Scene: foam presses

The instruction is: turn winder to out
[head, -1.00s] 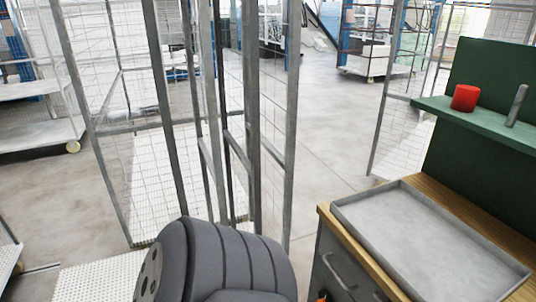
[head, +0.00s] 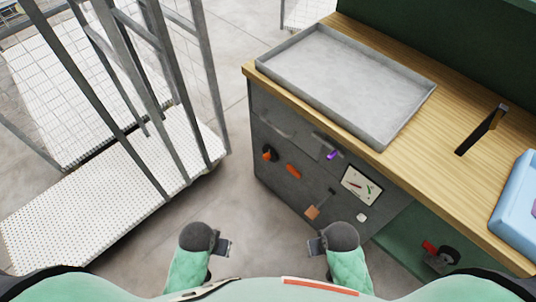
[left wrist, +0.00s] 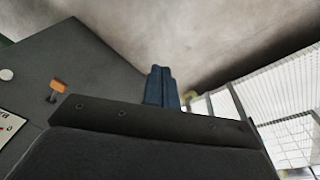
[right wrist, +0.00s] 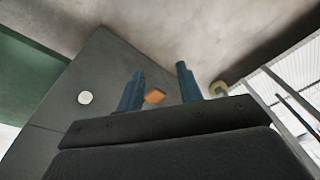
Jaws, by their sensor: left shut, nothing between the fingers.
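The dark grey cabinet front (head: 275,120) carries several controls, and I cannot tell for certain which one is the winder. There is a black knob with orange (head: 268,154), an orange handle (head: 293,171), a purple-tipped lever (head: 331,154) and an orange paddle (head: 313,211). The paddle also shows in the left wrist view (left wrist: 57,87) and the right wrist view (right wrist: 155,97). My left gripper (head: 224,246) is shut and empty, low in front of the cabinet. My right gripper (head: 315,246) is open, its fingers apart and empty, touching no control.
A dial gauge (head: 361,186) and a white button (head: 361,217) are on the panel. A dark round part with a red piece (head: 440,255) sits lower right. A grey tray (head: 290,50) lies on the wooden bench. A wire cart (head: 130,170) stands left, with clear floor between.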

